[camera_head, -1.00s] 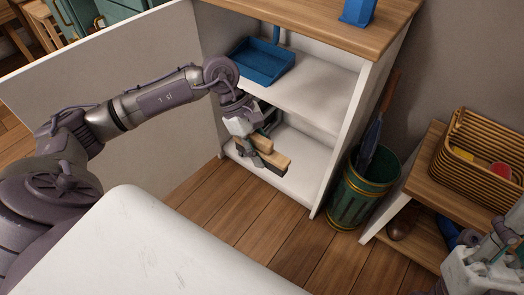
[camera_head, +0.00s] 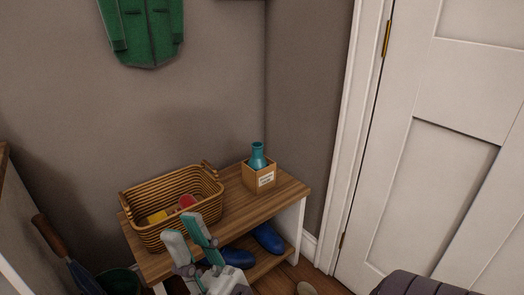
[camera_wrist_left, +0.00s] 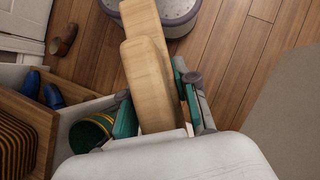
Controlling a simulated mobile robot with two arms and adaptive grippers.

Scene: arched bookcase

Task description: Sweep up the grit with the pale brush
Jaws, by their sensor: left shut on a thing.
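The pale brush (camera_wrist_left: 146,75) shows in the left wrist view as two pale wooden lengths, one overlapping the other. Its bristles are hidden there. My left gripper (camera_wrist_left: 155,98) has a finger on either side of the wood and is shut on it. Neither the brush nor the left gripper shows in the head view. My right gripper (camera_head: 182,225) is in the head view in front of the wooden bench. Its two fingers stand apart with nothing seen between them. I see no grit in either view.
A wicker basket (camera_head: 150,236) and a box with a teal bottle (camera_head: 257,157) stand on the bench (camera_head: 290,190). Blue shoes (camera_head: 268,238) sit below. A white door (camera_head: 450,170) is at right. The left wrist view shows a green bin (camera_wrist_left: 90,134) and open wooden floor (camera_wrist_left: 235,50).

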